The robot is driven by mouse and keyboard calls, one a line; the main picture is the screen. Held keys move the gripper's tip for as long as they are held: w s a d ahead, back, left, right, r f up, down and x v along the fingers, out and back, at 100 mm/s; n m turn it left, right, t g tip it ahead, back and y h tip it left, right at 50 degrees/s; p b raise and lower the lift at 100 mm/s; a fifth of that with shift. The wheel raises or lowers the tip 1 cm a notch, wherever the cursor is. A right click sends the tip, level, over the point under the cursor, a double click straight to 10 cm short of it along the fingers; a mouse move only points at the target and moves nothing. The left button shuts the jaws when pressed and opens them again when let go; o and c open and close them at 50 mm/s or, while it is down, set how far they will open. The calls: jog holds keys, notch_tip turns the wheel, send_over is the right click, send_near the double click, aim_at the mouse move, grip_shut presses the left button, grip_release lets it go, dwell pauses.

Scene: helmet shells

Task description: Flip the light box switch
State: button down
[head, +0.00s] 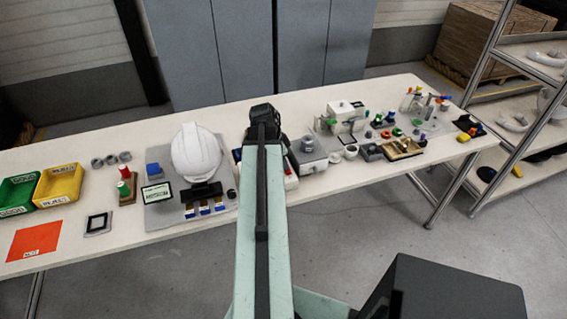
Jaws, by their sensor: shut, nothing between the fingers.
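My arm reaches forward over the long white table (350,182). Its black end, my gripper (264,114), is above the middle of the table, near the back edge; it is shut and empty, and its fingertips are hard to make out. I cannot tell for certain which thing is the light box, and no switch can be picked out. A pale box with red on it (291,182) is partly hidden behind my arm. A grey box (308,158) stands just right of the arm.
A white helmet (196,152) stands left of my arm. Green (17,193) and yellow (58,185) bins and an orange sheet (35,241) lie at the left. A white box (345,111) and several small coloured parts crowd the right. A shelf rack (522,120) stands beyond the right end.

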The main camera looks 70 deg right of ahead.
jog(key=shift+s+a+p, duration=0.35)
jog(key=shift+a, duration=0.1)
jog(key=d+p+v, duration=0.2)
jog(key=p+v, duration=1.1)
jog(key=shift+w+r, duration=0.25)
jog(key=shift+r, duration=0.35)
jog(key=shift+d, duration=0.15)
